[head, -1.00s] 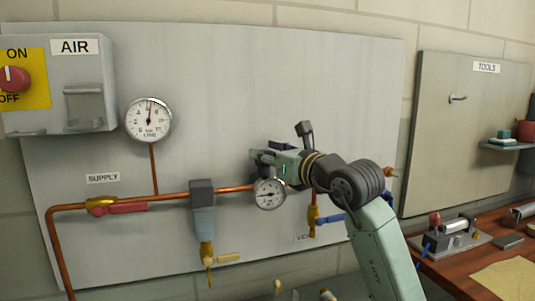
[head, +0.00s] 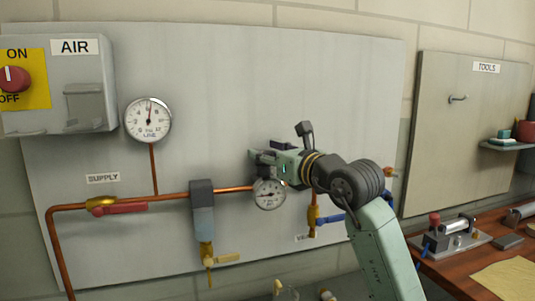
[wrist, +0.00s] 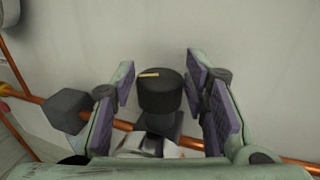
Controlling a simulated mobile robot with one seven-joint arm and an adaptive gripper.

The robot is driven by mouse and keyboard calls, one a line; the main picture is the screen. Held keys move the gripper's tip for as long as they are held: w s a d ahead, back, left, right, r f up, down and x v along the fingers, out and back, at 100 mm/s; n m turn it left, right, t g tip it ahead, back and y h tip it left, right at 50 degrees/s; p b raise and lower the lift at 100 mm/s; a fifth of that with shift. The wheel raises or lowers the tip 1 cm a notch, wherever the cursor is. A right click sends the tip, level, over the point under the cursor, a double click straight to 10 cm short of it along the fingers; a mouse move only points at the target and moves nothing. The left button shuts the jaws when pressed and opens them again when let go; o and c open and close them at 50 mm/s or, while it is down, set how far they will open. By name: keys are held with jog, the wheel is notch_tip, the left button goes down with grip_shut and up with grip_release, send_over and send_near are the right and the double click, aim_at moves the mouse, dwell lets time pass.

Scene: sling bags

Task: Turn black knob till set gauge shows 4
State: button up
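The black knob (wrist: 160,92) is a short cylinder with a yellow mark on top, seen in the wrist view. It stands between the two purple-padded fingers of my gripper (wrist: 160,82). The fingers are open around it, with narrow gaps seeming to show at its sides; contact is unclear. In the head view my gripper (head: 266,158) is at the pipe, and it hides the knob. The set gauge (head: 269,194) is a small white dial just below my gripper. Its needle is too small to read surely.
A larger line gauge (head: 149,120) stands at upper left, its needle near upright. A copper pipe (head: 170,197) runs across the grey panel (head: 230,90). A filter (head: 203,215) and a red supply handle (head: 125,207) sit left of my gripper. A blue-handled valve (head: 328,219) is below right.

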jog(key=shift+o, duration=1.3)
jog(key=shift+s+d, duration=0.1)
jog(key=v, duration=1.1)
jog(key=shift+s+d, duration=0.15)
jog(key=shift+s, duration=0.2)
